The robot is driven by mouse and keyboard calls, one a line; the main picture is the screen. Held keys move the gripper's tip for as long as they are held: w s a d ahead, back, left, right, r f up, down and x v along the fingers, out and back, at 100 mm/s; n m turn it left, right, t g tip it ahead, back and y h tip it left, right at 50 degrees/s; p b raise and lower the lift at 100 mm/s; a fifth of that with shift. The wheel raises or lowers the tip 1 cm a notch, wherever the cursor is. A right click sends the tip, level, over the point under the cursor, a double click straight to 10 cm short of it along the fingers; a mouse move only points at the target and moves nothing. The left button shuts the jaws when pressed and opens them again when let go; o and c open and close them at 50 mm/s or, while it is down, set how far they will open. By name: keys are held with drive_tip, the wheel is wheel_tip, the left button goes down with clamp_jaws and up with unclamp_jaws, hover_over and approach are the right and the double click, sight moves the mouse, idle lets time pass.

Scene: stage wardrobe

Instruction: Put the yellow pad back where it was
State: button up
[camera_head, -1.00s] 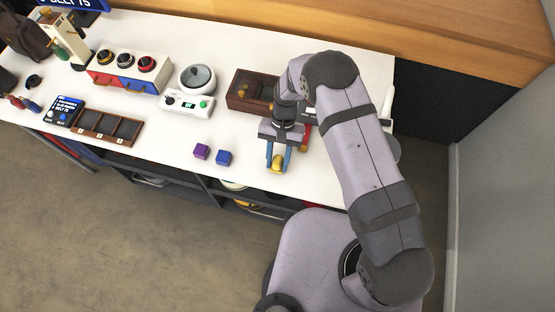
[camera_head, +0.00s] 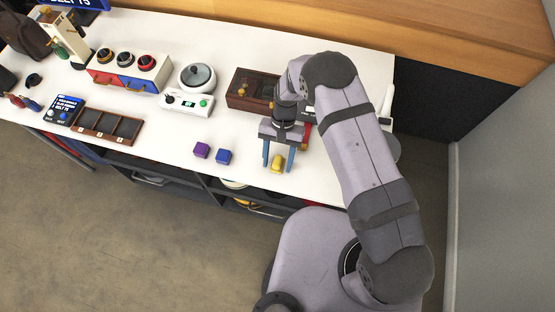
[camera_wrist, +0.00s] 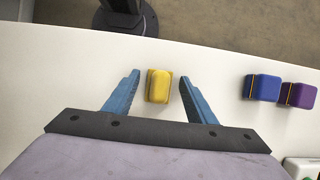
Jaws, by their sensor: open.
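The yellow pad (camera_head: 277,163) lies on the white table near its front edge. It also shows in the wrist view (camera_wrist: 159,86), lying between my fingers with a gap on each side. My gripper (camera_head: 279,166) is open, with its two blue fingers pointing down around the pad; in the wrist view its fingertips (camera_wrist: 160,76) stand apart and hold nothing. A blue block (camera_head: 224,157) and a purple block (camera_head: 201,151) stand in a row to the left of the pad.
Behind my gripper is a dark wooden box (camera_head: 240,90). The table's front edge runs close by the pad.

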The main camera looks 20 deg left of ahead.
drive_tip(key=b+v, duration=0.3)
drive_tip(key=v, duration=0.9)
drive_tip(key=shift+b, duration=0.35)
drive_tip(key=shift+r, duration=0.15)
drive_tip(key=s+d+r+t, duration=0.1)
drive_tip(key=d+r, duration=0.3)
drive_tip(key=d, duration=0.3)
drive_tip(key=s+d+r+t, duration=0.1)
drive_tip(key=d+r, duration=0.3)
drive_tip(key=d, duration=0.4)
drive_tip(key=s+d+r+t, duration=0.2)
drive_tip(key=s+d, duration=0.7)
drive_tip(key=d, duration=0.1)
drive_tip(key=shift+s+d+t, duration=0.3)
drive_tip(key=shift+s, duration=0.05)
